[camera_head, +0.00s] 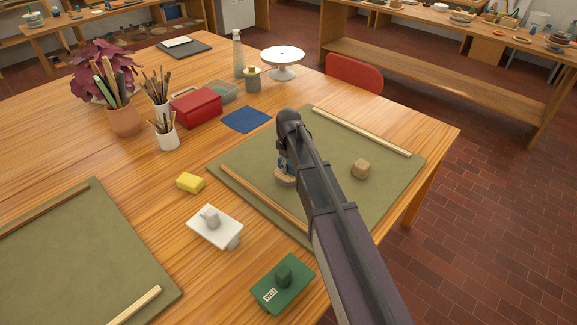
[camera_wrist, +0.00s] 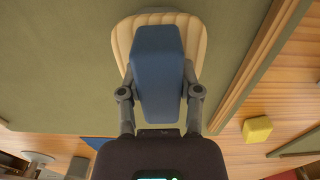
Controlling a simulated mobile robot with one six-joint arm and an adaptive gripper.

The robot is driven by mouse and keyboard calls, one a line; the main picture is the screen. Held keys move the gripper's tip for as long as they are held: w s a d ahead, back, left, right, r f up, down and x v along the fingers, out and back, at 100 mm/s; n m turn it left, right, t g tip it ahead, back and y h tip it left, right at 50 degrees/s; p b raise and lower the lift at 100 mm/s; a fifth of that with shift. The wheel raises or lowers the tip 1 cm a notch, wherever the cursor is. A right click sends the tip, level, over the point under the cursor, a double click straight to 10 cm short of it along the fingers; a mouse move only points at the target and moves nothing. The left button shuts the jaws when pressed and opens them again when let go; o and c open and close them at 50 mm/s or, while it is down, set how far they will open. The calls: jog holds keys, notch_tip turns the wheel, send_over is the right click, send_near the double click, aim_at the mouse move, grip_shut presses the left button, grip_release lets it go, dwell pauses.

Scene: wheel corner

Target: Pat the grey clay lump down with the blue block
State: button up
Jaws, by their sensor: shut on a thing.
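My gripper (camera_wrist: 159,82) is shut on the blue block (camera_wrist: 157,50), with one finger on each side of it. In the head view, the blue block (camera_head: 282,162) is mostly hidden by my arm. A pale beige-grey clay lump (camera_head: 285,180) with a ridged edge lies on the green mat (camera_head: 240,172) directly below the block. In the wrist view the lump (camera_wrist: 194,27) shows around the block's far end and sides. I cannot tell whether the block touches it.
A tan clay cube (camera_head: 361,169) sits on the mat to the right. Wooden strips (camera_head: 265,200) edge the mat. A blue cloth (camera_head: 246,119) lies behind.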

jog(key=shift+r+p, duration=1.55)
jog(key=shift+r, duration=0.15)
jog(key=shift+s+f, duration=0.1)
jog(key=shift+s, duration=0.05)
